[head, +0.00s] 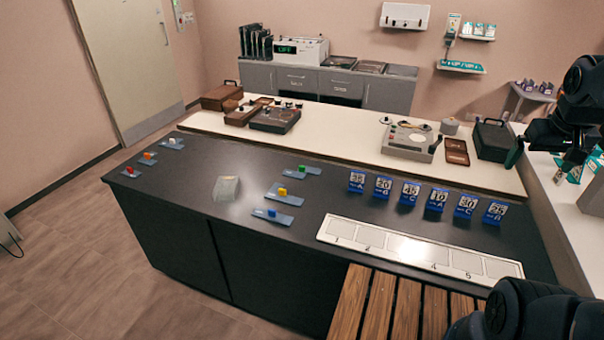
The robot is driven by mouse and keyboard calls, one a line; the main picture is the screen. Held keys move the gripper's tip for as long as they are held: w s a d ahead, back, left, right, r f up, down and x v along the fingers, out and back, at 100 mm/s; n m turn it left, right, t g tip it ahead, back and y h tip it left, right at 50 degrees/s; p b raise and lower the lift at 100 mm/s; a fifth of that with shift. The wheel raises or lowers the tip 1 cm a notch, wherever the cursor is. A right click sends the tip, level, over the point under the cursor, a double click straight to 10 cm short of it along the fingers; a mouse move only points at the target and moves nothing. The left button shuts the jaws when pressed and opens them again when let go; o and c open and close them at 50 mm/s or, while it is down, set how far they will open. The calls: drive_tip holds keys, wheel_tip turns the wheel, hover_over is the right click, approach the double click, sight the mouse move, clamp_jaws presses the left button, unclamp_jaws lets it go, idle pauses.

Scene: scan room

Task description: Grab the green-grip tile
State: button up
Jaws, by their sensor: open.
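The green-grip tile (309,171) is a small flat blue-grey plate with a green block on top. It lies on the dark counter (205,165), at the back of a short row with the yellow-grip tile (291,199) and the blue-grip tile (268,218). Nothing covers it. My gripper (531,160) hangs at the right edge of the head view, open, far to the right of the tile and apart from it. Its fingers are dark and hard to make out, and I see nothing held.
White-, orange- and red-grip tiles lie at the counter's left end. A clear wedge-shaped block (227,188) sits mid-counter. Several blue numbered blocks (410,194) stand right of the green-grip tile, behind a white numbered panel (380,232). A slatted wooden surface (380,302) is in front.

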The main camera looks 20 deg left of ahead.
drive_tip(key=w+a+f+n+h, duration=0.15)
drive_tip(key=w+a+n, duration=0.3)
drive_tip(key=w, duration=0.45)
drive_tip(key=w+a+f+n+h, duration=0.1)
drive_tip(key=w+a+n+h, duration=0.3)
drive_tip(key=w, duration=0.5)
drive_tip(key=w+a+f+n+t, duration=0.1)
drive_tip(key=w+a+f+n, duration=0.2)
drive_tip(key=w+a+n, duration=0.35)
drive_tip(key=n+t+y, duration=0.6)
drive_tip(key=n+t, duration=0.2)
drive_tip(key=n, duration=1.1)
hover_over(309, 171)
drive_tip(key=s, duration=1)
wheel_tip(309, 171, down, 31)
drive_tip(key=shift+w+r, duration=0.1)
drive_tip(key=shift+r, duration=0.1)
drive_tip(key=shift+x, duration=5.4)
drive_tip(key=shift+a+r, duration=0.1)
drive_tip(key=shift+a, duration=0.05)
drive_tip(key=c, duration=0.8)
drive_tip(key=shift+r, duration=0.1)
